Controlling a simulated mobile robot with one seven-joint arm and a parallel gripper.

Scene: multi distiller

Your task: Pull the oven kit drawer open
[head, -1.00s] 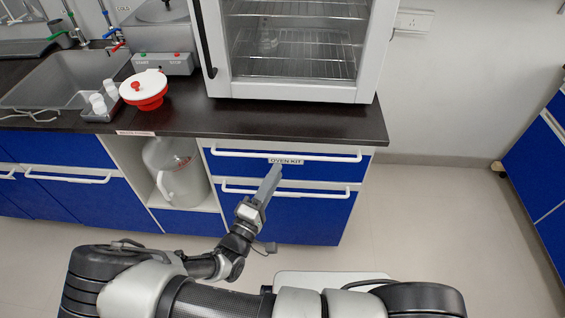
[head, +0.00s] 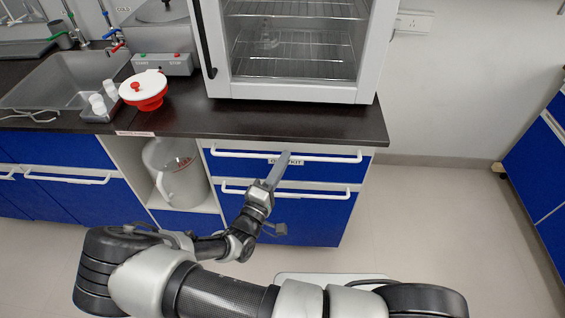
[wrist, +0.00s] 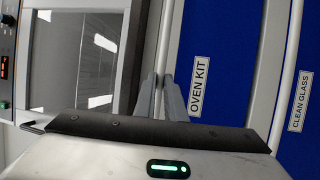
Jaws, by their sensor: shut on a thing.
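The oven kit drawer (head: 235,168) is the upper blue drawer under the counter, and it looks closed. Its long white handle (head: 325,158) runs along the top of the front. My gripper (head: 286,155) is shut on this handle near its middle, partly covering the OVEN KIT label in the head view. In the wrist view, my fingers (wrist: 164,95) meet the pale handle bar (wrist: 167,35) beside the OVEN KIT label (wrist: 198,87).
A second blue drawer (head: 300,212) with a white handle lies just below. An oven (head: 290,50) stands on the dark counter (head: 230,122) above. A large jug (head: 180,175) sits in the open shelf at left. The floor to the right is clear.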

